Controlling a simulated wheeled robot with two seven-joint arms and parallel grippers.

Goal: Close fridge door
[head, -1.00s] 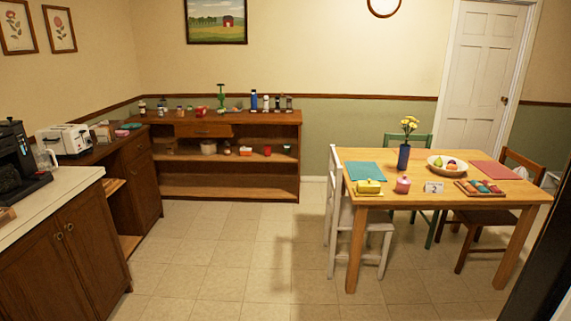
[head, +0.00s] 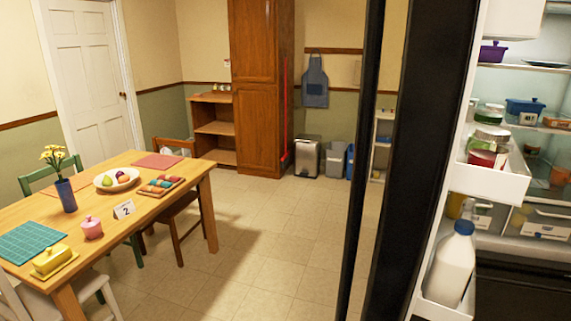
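The fridge door (head: 407,150) stands open on the right side of the head view. I see its dark edge and its white inner side with door bins (head: 490,180). A white milk jug (head: 450,265) stands in the lowest visible bin, and jars sit in the bin above. Behind the door, at the far right, the lit fridge interior (head: 525,68) shows shelves with containers. Neither of my grippers is in view.
A wooden dining table (head: 150,215) with chairs, a flower vase (head: 65,194) and a fruit bowl (head: 117,180) stands at left. A tall wooden cabinet (head: 258,95) and bins (head: 307,157) stand at the back. The tiled floor (head: 260,240) between table and fridge door is clear.

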